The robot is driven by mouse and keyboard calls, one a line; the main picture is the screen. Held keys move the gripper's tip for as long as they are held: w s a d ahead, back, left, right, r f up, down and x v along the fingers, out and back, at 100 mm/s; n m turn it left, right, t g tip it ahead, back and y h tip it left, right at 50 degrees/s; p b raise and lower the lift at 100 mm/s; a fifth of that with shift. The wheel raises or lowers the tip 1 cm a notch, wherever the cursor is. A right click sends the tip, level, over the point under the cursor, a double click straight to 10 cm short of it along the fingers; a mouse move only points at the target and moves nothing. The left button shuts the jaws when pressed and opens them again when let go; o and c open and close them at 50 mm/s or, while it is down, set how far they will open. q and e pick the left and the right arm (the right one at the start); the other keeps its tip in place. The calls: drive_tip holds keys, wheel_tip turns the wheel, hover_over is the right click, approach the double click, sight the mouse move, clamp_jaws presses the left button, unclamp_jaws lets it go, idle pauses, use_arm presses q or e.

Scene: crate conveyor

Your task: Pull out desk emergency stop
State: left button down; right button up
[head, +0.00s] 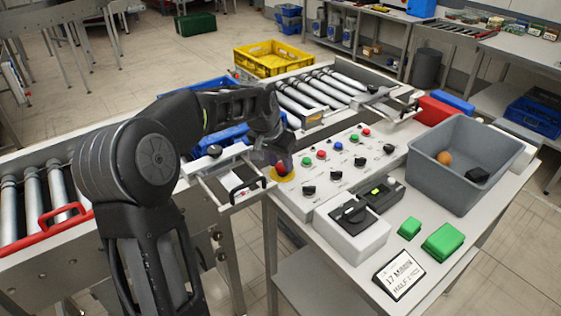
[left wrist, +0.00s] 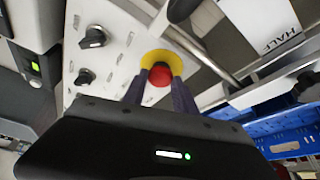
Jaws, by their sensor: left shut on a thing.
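The emergency stop is a red mushroom button on a yellow disc (head: 284,174) at the left front corner of the white control panel (head: 330,163). In the left wrist view the red button (left wrist: 160,77) sits between my two fingers. My left gripper (head: 279,165) reaches down over the button from the left and is shut on it. The gripper also shows in the left wrist view (left wrist: 159,82), with a finger on each side of the red cap. In the head view the gripper partly hides the button. My right gripper is not in view.
The panel carries several black knobs and coloured buttons close by. A grey bin (head: 470,150) with an orange ball (head: 444,157) stands at the right. Green boxes (head: 442,241) and a sign (head: 399,273) lie at the front. Roller conveyors (head: 318,90) run behind and left.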

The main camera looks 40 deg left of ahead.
use_arm(q)
drive_tip(key=shift+w+r, duration=0.1)
drive_tip(key=shift+r, duration=0.55)
drive_tip(key=c, duration=1)
unclamp_jaws()
drive_tip(key=v, duration=0.8)
drive_tip(key=shift+b, duration=0.45)
drive_tip(key=shift+f, duration=0.15)
